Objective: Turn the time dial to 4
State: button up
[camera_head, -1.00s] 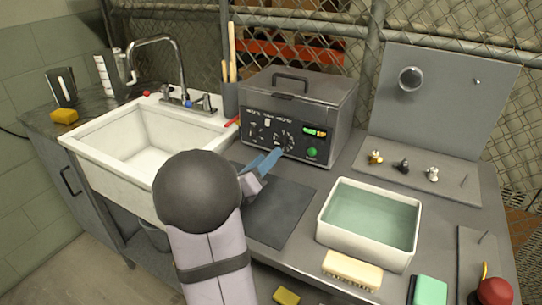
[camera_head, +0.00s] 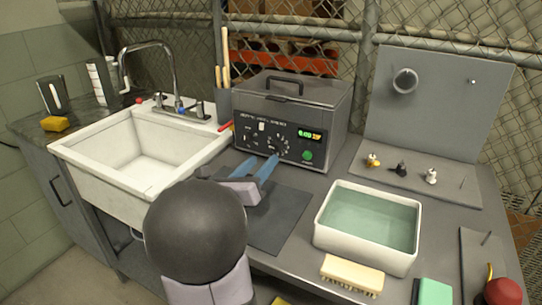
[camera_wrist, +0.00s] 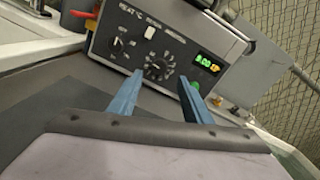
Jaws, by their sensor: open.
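The grey cleaner box (camera_head: 310,105) stands at the back of the counter, its dark control panel facing me. A round black dial with white marks around it (camera_head: 278,145) sits mid-panel, also in the wrist view (camera_wrist: 157,68). A smaller dial (camera_wrist: 118,45) is to its left. I cannot read the labels or the dial's setting surely. My gripper (camera_head: 260,165) has two blue fingers, open and empty, pointing at the panel. In the wrist view, the gripper (camera_wrist: 162,80) frames the larger dial between its fingertips, apparently short of it and not touching.
A lit display (camera_wrist: 205,64) and green button (camera_head: 307,155) are right of the dial. A water-filled tub (camera_head: 368,228) stands on the right, the sink (camera_head: 145,150) on the left. A dark mat (camera_head: 275,220) lies below the gripper.

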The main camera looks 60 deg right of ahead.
aim_at(275, 148)
jog(key=shift+w+d+p, duration=0.1)
jog(key=shift+d+p, duration=0.5)
jog(key=shift+d, duration=3)
jog(key=c, duration=1.1)
